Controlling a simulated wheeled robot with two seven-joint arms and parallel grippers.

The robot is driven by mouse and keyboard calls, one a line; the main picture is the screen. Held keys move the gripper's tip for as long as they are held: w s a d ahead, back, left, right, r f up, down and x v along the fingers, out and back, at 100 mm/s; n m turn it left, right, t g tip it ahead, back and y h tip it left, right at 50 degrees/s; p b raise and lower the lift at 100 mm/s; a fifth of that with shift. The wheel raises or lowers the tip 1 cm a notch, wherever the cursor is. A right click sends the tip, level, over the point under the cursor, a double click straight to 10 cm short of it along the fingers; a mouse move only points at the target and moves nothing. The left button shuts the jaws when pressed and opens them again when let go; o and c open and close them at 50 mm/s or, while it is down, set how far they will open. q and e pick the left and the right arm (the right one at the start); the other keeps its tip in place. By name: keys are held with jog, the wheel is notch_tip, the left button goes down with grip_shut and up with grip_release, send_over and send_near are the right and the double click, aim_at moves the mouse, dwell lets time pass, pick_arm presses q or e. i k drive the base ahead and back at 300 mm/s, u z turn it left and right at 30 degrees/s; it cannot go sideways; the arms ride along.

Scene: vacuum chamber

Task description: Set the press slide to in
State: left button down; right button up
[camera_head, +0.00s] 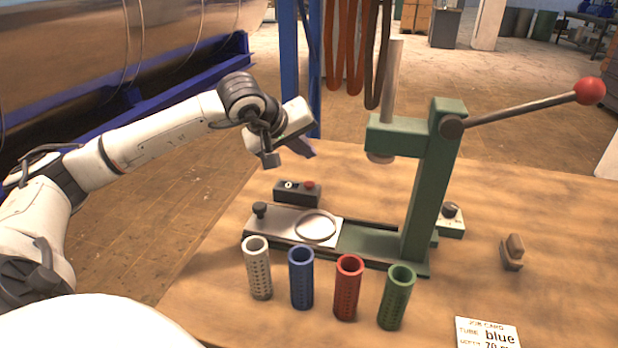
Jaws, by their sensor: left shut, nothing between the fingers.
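The green press (422,195) stands on the wooden table, with its lever and red knob (588,90) raised to the right. Its metal slide (285,224) is a flat plate with a round ring and a dark knob (260,210) at its left end. The slide sits at the left end of the green base, out to the left of the press ram (381,157). My left gripper (284,155) is shut and empty, in the air above and behind the slide, apart from it. My right gripper is not in view.
White (257,268), blue (301,278), red (347,288) and green (396,298) tubes stand in front of the base. A black switch box (297,193) lies behind the slide. A dial box (451,220), a brown block (512,253) and a job card (487,334) are at the right.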

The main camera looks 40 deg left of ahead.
aim_at(318, 227)
jog(key=k, duration=1)
